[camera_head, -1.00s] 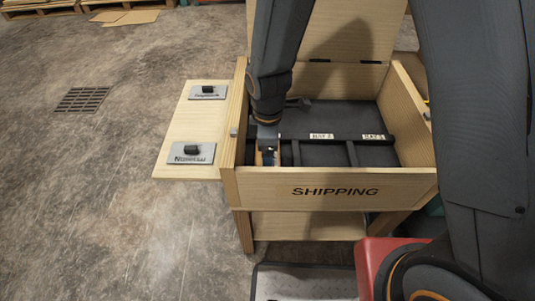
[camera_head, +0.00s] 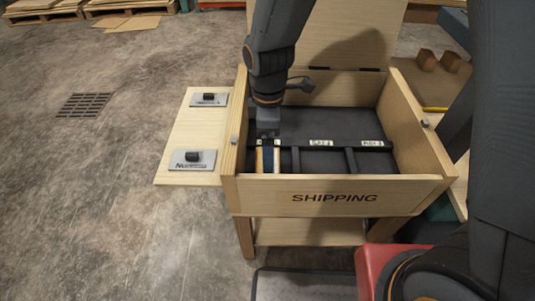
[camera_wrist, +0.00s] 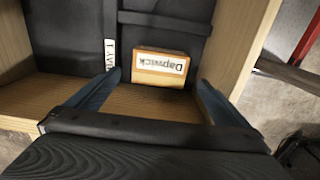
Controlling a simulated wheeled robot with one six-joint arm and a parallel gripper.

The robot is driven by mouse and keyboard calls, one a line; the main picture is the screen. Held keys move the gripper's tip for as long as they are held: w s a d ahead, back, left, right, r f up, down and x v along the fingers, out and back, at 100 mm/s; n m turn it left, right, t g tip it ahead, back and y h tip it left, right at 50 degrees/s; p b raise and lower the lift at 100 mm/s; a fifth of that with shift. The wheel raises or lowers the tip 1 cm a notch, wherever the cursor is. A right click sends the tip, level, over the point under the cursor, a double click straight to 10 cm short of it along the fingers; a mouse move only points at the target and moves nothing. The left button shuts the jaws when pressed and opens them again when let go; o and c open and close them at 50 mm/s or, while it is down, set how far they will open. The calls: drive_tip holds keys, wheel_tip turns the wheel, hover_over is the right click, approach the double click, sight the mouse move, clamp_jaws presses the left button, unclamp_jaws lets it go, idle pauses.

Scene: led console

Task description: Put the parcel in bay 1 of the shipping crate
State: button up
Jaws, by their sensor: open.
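The parcel, a small tan box with a white label reading "Dapwick", lies in bay 1 of the shipping crate in the wrist view (camera_wrist: 161,68). In the head view, tan strips of the parcel (camera_head: 277,160) show beside the near finger, which hides its middle. The wooden shipping crate (camera_head: 335,197) is open, with dark dividers and white bay labels. The bay 1 label (camera_wrist: 110,53) is beside the parcel in the wrist view. My gripper (camera_head: 268,158) points down over bay 1. In the wrist view, its two bluish fingers (camera_wrist: 158,80) are apart, with the parcel showing between them.
The raised lid (camera_head: 345,35) stands behind the crate. A side board (camera_head: 170,140) on the left carries two plates with dark knobs. The other bays look empty. Two brown blocks (camera_head: 427,60) are behind at the right.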

drive_tip(key=s+d+r+m, duration=0.5)
drive_tip(key=d+r+m, duration=0.2)
drive_tip(key=d+m, duration=0.2)
drive_tip(key=s+d+r+m, duration=0.4)
drive_tip(key=d+r+m, duration=0.3)
drive_tip(key=d, duration=0.5)
drive_tip(key=m, duration=0.2)
drive_tip(key=shift+s+d+r+m, duration=0.2)
drive_tip(key=shift+s+r+m, duration=0.1)
drive_tip(key=shift+s+r, duration=0.1)
drive_tip(key=shift+p, duration=0.3)
wheel_tip(320, 180, up, 6)
drive_tip(key=s+d+p, duration=0.1)
drive_tip(key=p, duration=0.9)
drive_tip(key=shift+p, duration=0.4)
